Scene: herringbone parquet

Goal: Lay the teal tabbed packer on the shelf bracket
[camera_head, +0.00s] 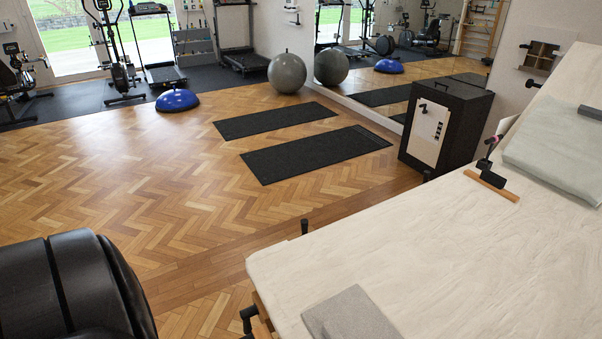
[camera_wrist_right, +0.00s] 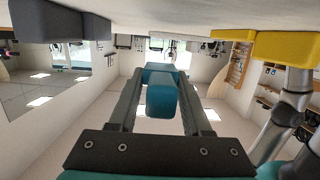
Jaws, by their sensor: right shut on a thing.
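In the right wrist view, my right gripper (camera_wrist_right: 160,78) is shut on a teal block-like piece, the teal tabbed packer (camera_wrist_right: 161,101). The packer sits between the two grey fingers, and a narrower part projects toward the camera. A pale surface fills the top of this view, and the packer appears apart from it. I cannot make out the shelf bracket for certain in either view. My right gripper does not show in the head view. My left gripper is in neither view.
A pale worktop (camera_head: 440,250) fills the right of the head view, with a grey sheet (camera_head: 352,317), a pale green pad (camera_head: 560,148) and a black clamp on a wooden strip (camera_head: 491,186). The wrist view shows a yellow block (camera_wrist_right: 285,46) and a dark grey block (camera_wrist_right: 45,20).

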